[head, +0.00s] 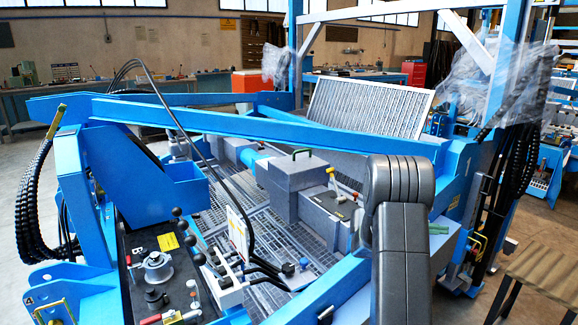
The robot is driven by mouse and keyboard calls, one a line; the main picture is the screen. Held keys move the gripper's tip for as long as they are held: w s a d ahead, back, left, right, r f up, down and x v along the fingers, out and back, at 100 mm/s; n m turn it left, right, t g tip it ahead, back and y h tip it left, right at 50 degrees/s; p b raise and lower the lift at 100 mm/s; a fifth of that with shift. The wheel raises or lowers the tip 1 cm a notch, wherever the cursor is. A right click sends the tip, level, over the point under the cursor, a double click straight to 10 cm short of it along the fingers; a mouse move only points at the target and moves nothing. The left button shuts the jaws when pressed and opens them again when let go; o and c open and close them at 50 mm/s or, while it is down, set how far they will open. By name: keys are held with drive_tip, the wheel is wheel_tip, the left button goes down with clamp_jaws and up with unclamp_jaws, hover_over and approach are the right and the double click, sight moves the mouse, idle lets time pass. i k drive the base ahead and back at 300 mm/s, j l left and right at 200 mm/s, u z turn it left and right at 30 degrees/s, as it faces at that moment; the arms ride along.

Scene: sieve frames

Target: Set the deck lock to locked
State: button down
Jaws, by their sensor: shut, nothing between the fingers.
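No part in view can be surely told as the deck lock. A black panel (140,245) at the lower left, marked B, carries a round metal fitting with a knob (157,266) and several black ball-topped levers (190,240). A small red-marked part (152,319) shows at its bottom edge. In the middle, a grey block (328,208) on the grated deck (272,240) has a short upright lever (332,178) and a yellow label. Lock settings are too small to read. My dark grey arm (400,230) rises at the right of centre; my gripper is not in view.
Blue beams (260,128) of the machine frame cross above the deck. Black hoses (38,200) hang at the left. A wooden-topped bench (545,268) stands at the lower right.

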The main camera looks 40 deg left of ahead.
sight(334, 182)
drive_tip(key=i+u, duration=0.35)
drive_tip(key=u, duration=0.15)
drive_tip(key=i+l+u, duration=0.1)
drive_tip(key=i+u, duration=0.4)
drive_tip(key=i+l+u, duration=0.2)
drive_tip(key=u, duration=0.25)
